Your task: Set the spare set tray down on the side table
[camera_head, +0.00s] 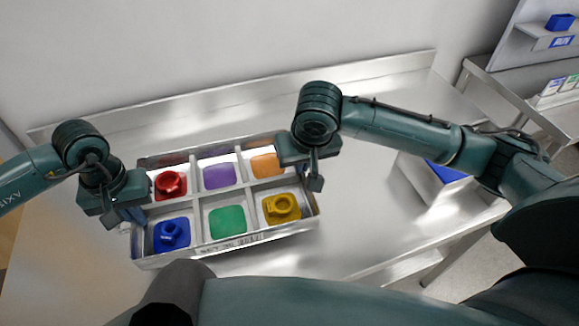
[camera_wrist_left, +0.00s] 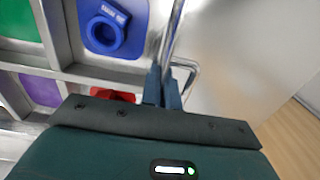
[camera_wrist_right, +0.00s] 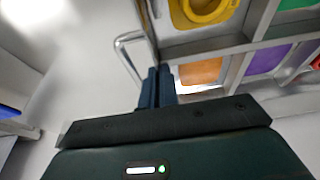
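The spare set tray (camera_head: 270,234) is a grey metal tray with six coloured compartments, level over a steel table (camera_head: 350,235). A red part (camera_head: 170,184), a blue part (camera_head: 171,234) and a yellow part (camera_head: 281,207) sit in matching compartments. The purple, orange and green compartments look empty. My left gripper (camera_head: 125,215) is at the tray's left end, its fingers (camera_wrist_left: 162,88) closed at the end wall beside a wire handle. My right gripper (camera_head: 315,183) is likewise closed at the right end (camera_wrist_right: 157,86). Whether the tray touches the tabletop is unclear.
A raised steel edge (camera_head: 240,92) runs along the table's back. A light box with a blue inside (camera_head: 446,172) is to the right, partly behind my right arm. Another steel bench (camera_head: 505,98) and a shelf with a blue part (camera_head: 559,22) stand at upper right.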

